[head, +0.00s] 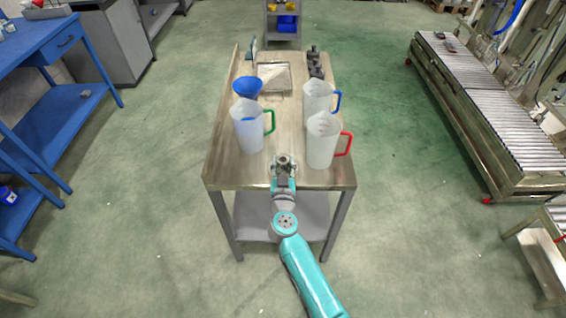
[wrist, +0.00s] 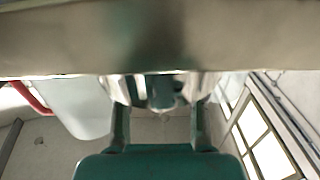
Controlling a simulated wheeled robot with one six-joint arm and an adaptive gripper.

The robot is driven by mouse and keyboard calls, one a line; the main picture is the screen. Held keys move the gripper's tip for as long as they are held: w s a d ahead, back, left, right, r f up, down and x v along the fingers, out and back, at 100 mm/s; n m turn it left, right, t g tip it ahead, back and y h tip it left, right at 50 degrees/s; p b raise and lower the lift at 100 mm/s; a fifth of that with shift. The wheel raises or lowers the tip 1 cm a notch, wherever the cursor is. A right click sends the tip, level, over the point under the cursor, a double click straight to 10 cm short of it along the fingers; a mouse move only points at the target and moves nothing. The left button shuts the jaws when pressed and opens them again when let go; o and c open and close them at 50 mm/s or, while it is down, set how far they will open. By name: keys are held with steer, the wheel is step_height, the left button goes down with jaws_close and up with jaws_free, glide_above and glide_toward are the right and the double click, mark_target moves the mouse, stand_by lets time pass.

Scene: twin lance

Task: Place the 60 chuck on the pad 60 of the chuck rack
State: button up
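My gripper (head: 285,166) is at the table's near edge, in front of the jugs. In the wrist view its two fingers (wrist: 160,118) stand on either side of a shiny metal part (wrist: 158,90), which looks like the chuck. The fingers appear closed on it; any size mark is not readable. In the head view the part shows as a small metallic lump at the gripper's tip. A row of small dark blocks (head: 314,62) stands at the table's far right and may be the chuck rack. Pad 60 cannot be made out.
On the metal table (head: 225,165) stand a jug with a green handle (head: 248,130), a red-handled jug (head: 322,142), a blue-handled jug (head: 317,102), and a blue funnel (head: 247,86). A flat tray (head: 274,91) lies farther back. The middle strip between the jugs is clear.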

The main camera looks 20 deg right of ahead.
steer(key=shift+o, duration=1.3)
steer(key=shift+r, duration=0.15)
steer(key=v, duration=1.2)
